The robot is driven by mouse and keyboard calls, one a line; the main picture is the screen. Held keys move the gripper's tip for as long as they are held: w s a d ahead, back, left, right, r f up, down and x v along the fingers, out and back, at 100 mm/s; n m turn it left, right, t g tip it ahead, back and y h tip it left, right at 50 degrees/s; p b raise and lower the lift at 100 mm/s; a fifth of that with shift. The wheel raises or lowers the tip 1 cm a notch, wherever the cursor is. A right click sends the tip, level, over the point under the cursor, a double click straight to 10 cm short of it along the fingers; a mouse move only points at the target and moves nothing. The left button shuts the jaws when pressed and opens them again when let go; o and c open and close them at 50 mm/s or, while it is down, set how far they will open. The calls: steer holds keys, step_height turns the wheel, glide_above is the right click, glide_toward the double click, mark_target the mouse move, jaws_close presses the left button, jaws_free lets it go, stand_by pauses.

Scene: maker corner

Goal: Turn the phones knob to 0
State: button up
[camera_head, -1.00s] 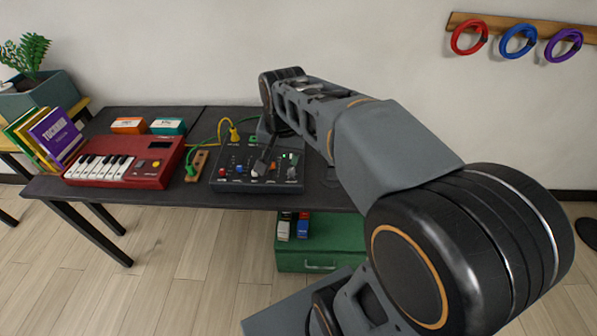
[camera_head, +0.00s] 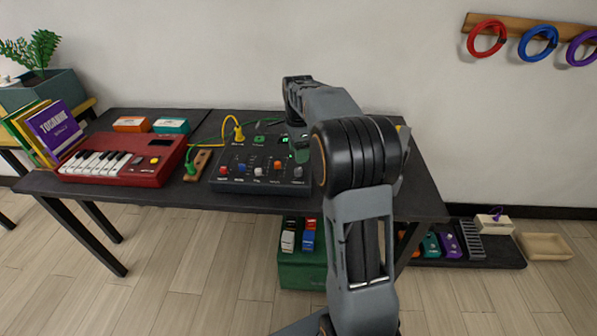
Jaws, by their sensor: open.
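The dark mixer panel (camera_head: 262,183) lies on the black table. It has a front row of coloured knobs: red (camera_head: 223,171), blue (camera_head: 240,169), white (camera_head: 258,171), orange (camera_head: 277,166) and a grey one (camera_head: 298,173) at the right end. The labels are too small to read, so I cannot tell which knob is the phones knob or where it points. My gripper (camera_head: 301,155) hangs over the right part of the panel, its grey fingers just behind the grey knob. It is open and holds nothing visible. My forearm partly hides the panel's right edge.
A red toy keyboard (camera_head: 124,160) and a wooden block with a green plug (camera_head: 199,162) stand left of the panel. Yellow and green cables run into its back left. Orange (camera_head: 130,125) and teal (camera_head: 170,126) boxes lie behind. A green crate (camera_head: 300,274) stands below.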

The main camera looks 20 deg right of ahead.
mark_target(299, 169)
step_height(299, 169, down, 7)
steer(key=shift+s+r+b, duration=0.1)
steer(key=shift+b, duration=0.45)
steer(key=shift+c, duration=0.3)
steer(key=c, duration=0.9)
steer(key=shift+o, duration=0.2)
steer(key=shift+r, duration=0.1)
